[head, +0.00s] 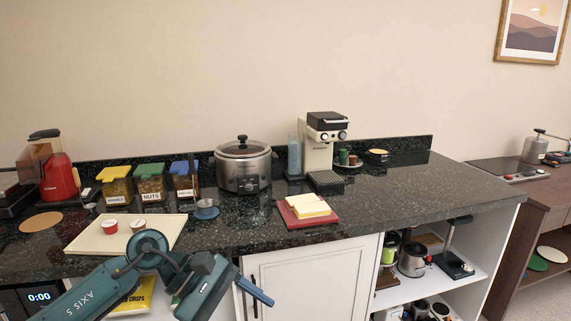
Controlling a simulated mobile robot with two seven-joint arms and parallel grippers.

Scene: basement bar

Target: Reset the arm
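My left arm comes in from the lower left, bent in front of the counter's front edge. My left gripper (256,292) is at its end, in front of the white cabinet door and below the countertop. Only a dark blue finger-like part shows clearly, so I cannot tell whether it is open or shut. I see nothing held in it. My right arm and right gripper are not in view.
The dark countertop (390,200) holds a cream board (90,238) with two small cups, labelled jars, a slow cooker (243,168), a coffee machine (322,145) and a red board (290,220) with a pale yellow block. The cabinet's open shelves (470,262) are at right.

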